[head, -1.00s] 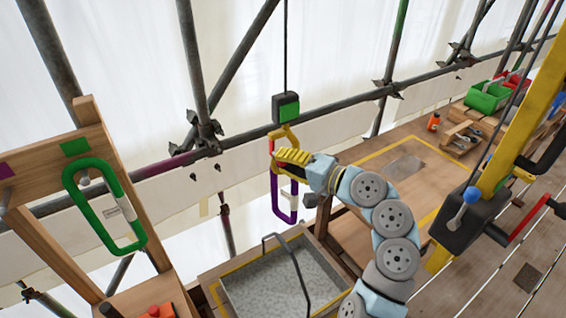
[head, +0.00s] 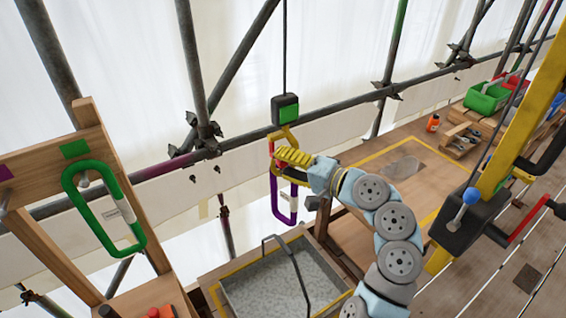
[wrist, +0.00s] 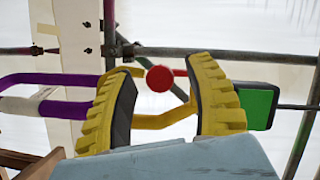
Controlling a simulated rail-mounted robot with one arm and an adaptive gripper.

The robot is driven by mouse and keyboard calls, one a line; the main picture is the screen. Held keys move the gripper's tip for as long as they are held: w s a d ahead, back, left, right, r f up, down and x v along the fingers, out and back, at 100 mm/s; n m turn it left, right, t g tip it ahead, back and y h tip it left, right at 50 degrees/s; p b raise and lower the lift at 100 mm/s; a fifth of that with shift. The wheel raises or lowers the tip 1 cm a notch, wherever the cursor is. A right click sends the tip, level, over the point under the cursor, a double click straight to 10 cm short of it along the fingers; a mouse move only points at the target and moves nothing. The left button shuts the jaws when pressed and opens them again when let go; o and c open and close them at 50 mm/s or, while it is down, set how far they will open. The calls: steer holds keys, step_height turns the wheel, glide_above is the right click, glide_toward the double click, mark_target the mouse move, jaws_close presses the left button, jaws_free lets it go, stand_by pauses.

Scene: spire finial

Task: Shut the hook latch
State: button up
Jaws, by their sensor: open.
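The yellow hook (head: 284,132) hangs under a black block with a green face (head: 287,108) on a cable. Its red latch shows as a small strip (head: 271,147) in the head view and as a round red knob (wrist: 159,78) in the wrist view. A purple carabiner (head: 274,200) with a pale sleeve hangs below the hook. My gripper (head: 294,157) is at the hook, partly covering it. In the wrist view my gripper (wrist: 165,98) is open, with the red knob and part of the yellow hook showing between its fingers. Whether a finger touches the latch cannot be told.
A green carabiner (head: 70,205) hangs on a wooden frame (head: 105,150) at the left. A grey tray with a handle (head: 235,290) stands below. Scaffold tubes (head: 345,102) run behind the hook. A wooden bench (head: 370,205) with bins lies to the right.

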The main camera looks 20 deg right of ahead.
steer(key=v, duration=1.1)
steer(key=shift+s, duration=0.25)
